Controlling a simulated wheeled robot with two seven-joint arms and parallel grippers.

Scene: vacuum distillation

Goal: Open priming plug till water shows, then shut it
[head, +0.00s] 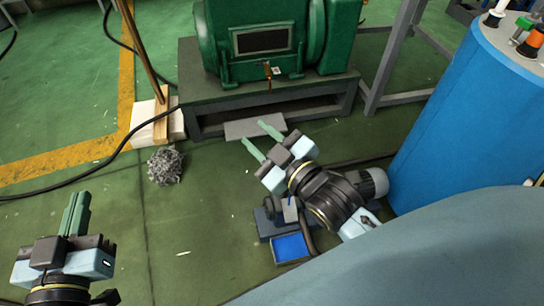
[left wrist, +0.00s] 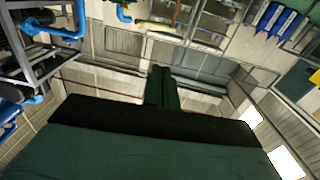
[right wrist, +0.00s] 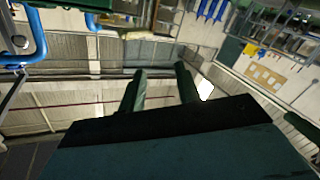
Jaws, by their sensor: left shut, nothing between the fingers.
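A green machine (head: 265,38) with a dark panel sits on a grey plinth at the top of the head view. My right gripper (head: 254,132) is open and empty, in front of and below the plinth in the picture, apart from the fitting. Its parted fingers show in the right wrist view (right wrist: 160,72). My left gripper (head: 76,212) is shut and empty at lower left; its closed fingers show in the left wrist view (left wrist: 162,82).
A blue tank (head: 450,110) with coloured fittings on top stands at the right. A blue tray (head: 291,247) and a small motor-like unit (head: 373,183) are below my right arm. A grey shaggy bundle (head: 165,166) and a black cable lie on the green floor at left.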

